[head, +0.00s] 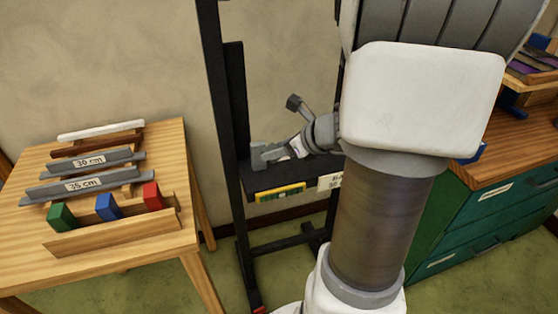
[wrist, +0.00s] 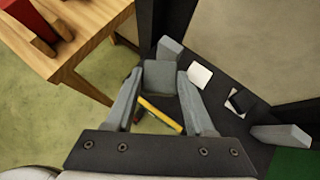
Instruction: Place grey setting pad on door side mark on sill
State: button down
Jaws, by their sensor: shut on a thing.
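In the wrist view my gripper (wrist: 160,78) is shut on the grey setting pad (wrist: 160,74), a small grey block between the two fingertips. The pad is over the near-left end of the dark sill (wrist: 222,110); I cannot tell whether it touches it. A white square (wrist: 200,75) lies on the sill just right of the pad. A second white patch (wrist: 232,106), partly covered by something dark, lies further right. In the head view my gripper (head: 272,153) is at the sill's left end; the pad is not clear there.
Grey blocks stand on the sill beyond the pad (wrist: 170,48) and at its other end (wrist: 282,135). A yellow piece (head: 280,193) is on the sill's front. A wooden table (head: 120,262) with coloured blocks and labelled bars stands left; a green cabinet (head: 470,215) stands right.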

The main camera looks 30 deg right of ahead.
jog(key=w+d+f+b, duration=0.1)
jog(key=w+d, duration=0.1)
jog(key=w, duration=0.1)
jog(key=w+d+f+m+h+b, duration=0.1)
jog(key=w+d+f, duration=0.1)
jog(key=w, duration=0.1)
jog(key=w+d+f+m+b, duration=0.1)
jog(key=w+d+f, duration=0.1)
jog(key=d, duration=0.1)
jog(key=shift+w+f+h+b, duration=0.15)
jog(key=shift+w+h+b, duration=0.15)
jog(key=shift+w+b, duration=0.1)
jog(key=shift+f+b, duration=0.95)
jog(key=shift+f, duration=0.95)
jog(key=shift+f, duration=0.25)
jog(key=shift+c, duration=1.3)
grip_release()
jog(key=shift+r, duration=0.1)
